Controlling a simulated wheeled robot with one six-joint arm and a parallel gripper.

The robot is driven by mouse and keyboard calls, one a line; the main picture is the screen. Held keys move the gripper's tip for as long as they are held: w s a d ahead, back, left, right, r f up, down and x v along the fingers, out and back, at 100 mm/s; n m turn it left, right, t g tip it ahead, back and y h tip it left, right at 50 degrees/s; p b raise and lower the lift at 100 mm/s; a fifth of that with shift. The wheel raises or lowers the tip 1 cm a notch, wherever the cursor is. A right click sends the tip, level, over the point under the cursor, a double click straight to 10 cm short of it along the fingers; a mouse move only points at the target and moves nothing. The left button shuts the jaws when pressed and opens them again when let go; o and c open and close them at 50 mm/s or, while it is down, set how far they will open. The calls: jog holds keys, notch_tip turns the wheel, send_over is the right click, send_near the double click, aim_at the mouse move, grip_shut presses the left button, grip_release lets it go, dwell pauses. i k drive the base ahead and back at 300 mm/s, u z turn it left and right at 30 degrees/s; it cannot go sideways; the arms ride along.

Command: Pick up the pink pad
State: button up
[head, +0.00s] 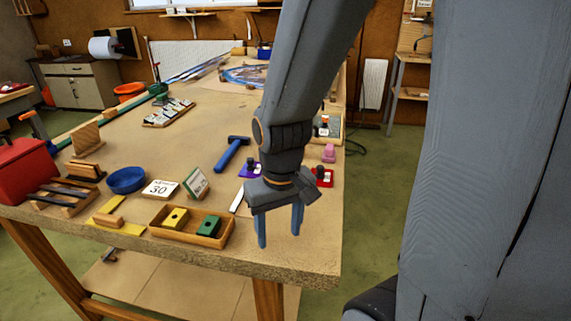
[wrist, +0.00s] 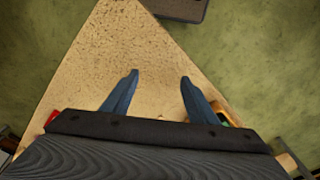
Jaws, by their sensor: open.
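A small pink pad (head: 329,153) sits near the right edge of the workbench in the head view, beyond the red pad. My gripper (head: 279,236) hangs over the front right part of the bench, fingers pointing down, open and empty. The pink pad is farther back than my gripper, and they are well apart. In the wrist view my two blue fingers (wrist: 159,76) are spread over bare bench top. I cannot make out the pink pad in the wrist view.
Near my gripper are a red pad (head: 321,177), a purple pad (head: 246,171) and a wooden tray (head: 161,234) with yellow and green blocks. A blue hammer (head: 232,153) lies behind. The bench's front right corner (head: 318,267) is bare.

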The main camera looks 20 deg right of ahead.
aim_at(330, 155)
jog(key=k, duration=0.5)
jog(key=z, duration=1.8)
jog(key=i, duration=2.35)
jog(key=u, duration=4)
